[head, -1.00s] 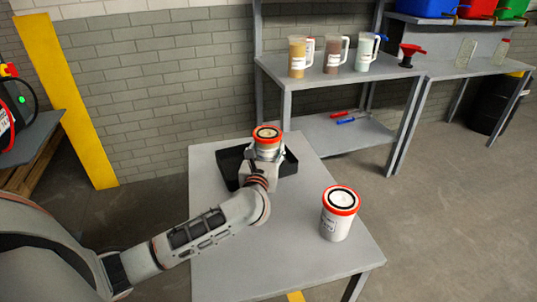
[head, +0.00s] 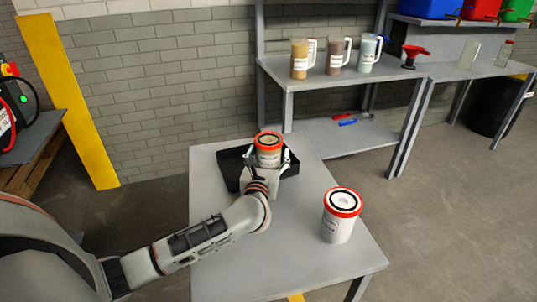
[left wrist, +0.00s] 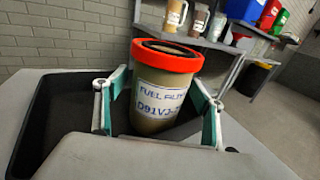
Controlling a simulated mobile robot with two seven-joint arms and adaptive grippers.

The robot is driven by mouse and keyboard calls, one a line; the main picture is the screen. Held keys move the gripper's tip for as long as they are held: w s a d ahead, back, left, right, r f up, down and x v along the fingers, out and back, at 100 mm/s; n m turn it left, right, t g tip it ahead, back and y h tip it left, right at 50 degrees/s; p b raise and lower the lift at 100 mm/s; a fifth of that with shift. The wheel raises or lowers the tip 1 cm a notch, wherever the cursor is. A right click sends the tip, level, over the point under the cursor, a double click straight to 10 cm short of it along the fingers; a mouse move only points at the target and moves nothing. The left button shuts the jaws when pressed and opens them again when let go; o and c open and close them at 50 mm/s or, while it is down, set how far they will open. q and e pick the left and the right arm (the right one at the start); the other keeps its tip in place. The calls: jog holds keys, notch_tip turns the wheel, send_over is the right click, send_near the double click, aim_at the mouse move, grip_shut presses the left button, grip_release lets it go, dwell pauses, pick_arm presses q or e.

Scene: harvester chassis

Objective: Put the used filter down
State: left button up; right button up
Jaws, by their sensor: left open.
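The used filter (head: 269,152) is a tan canister with a red-orange rim. It stands upright in the black tray (head: 230,165) on the grey table. In the left wrist view the filter (left wrist: 160,88) shows a "FUEL FILTER" label, and the tray (left wrist: 50,110) lies around its base. My left gripper (head: 268,159) is open, with one finger on each side of the filter and a visible gap on both sides. The fingers also show in the left wrist view (left wrist: 158,105). My right gripper is not in view.
A white filter with a red rim (head: 339,214) stands on the table (head: 300,255) at the right front. Behind is a shelf (head: 340,78) with several jugs and a red funnel (head: 413,54). The table between the white filter and tray is clear.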

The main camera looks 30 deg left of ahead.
pick_arm(q)
jog(key=shift+r, duration=0.2)
jog(key=shift+s+d, duration=0.15)
jog(key=shift+s, duration=0.15)
jog(key=p+v, duration=0.1)
jog(key=v, duration=1)
jog(key=shift+s, duration=0.2)
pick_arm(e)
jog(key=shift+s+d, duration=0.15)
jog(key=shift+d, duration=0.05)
pick_arm(q)
jog(key=shift+f, duration=0.1)
